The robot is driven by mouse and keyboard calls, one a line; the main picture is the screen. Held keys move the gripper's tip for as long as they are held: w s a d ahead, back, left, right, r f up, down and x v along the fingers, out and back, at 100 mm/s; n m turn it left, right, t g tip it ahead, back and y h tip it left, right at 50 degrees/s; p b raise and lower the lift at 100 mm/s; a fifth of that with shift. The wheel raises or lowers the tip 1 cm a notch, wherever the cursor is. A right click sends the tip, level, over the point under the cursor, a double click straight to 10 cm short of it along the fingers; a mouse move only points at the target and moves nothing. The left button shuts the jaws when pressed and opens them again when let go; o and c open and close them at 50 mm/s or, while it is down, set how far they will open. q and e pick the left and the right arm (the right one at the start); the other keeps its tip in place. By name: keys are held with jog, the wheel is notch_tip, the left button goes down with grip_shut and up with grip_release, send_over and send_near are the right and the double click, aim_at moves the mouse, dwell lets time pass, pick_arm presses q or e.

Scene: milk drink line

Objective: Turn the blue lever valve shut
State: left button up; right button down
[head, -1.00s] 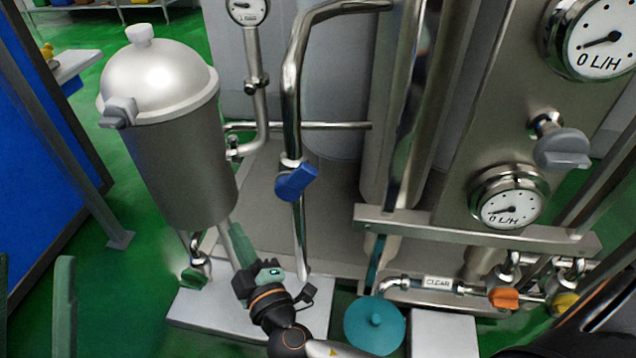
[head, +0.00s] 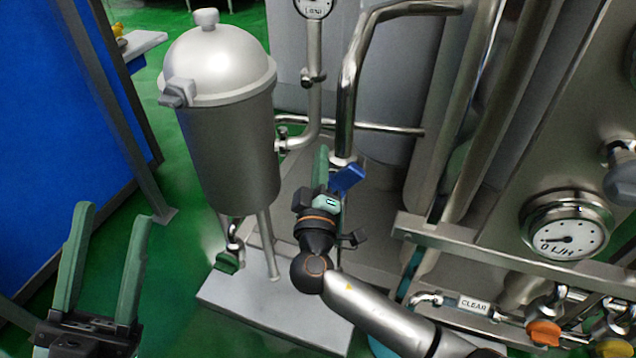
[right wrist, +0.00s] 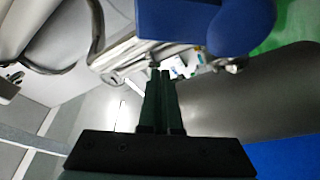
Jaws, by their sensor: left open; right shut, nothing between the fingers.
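The blue lever valve (head: 348,179) sits on a vertical steel pipe, and its handle slants up to the right. My right gripper (head: 321,158) is just left of the lever, with its green fingers shut and pointing up. I cannot tell whether they touch the lever. In the right wrist view the shut fingers (right wrist: 160,78) have nothing between them, and the large blue lever (right wrist: 205,22) is above them. My left gripper (head: 115,212) is open and empty at the lower left, far from the valve.
A steel domed vessel (head: 228,140) stands left of the valve, with a green-handled valve (head: 228,262) below it. The steel pipe (head: 347,90) rises above the lever. At the right are a flow gauge (head: 566,235) and an orange valve handle (head: 543,333).

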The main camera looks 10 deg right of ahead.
aim_at(338, 175)
pick_arm(q)
jog(key=shift+d+f, duration=0.1)
jog(key=shift+f, duration=0.35)
pick_arm(e)
jog(key=shift+s+d+f, duration=1)
jog(key=shift+d+f, duration=0.2)
jog(key=shift+f, duration=0.05)
pick_arm(q)
jog(key=shift+b, duration=0.3)
pick_arm(e)
jog(key=shift+d, duration=0.1)
pick_arm(q)
jog(key=shift+a+f, duration=0.1)
jog(key=shift+a, duration=0.65)
pick_arm(e)
jog(key=shift+s+d, duration=0.1)
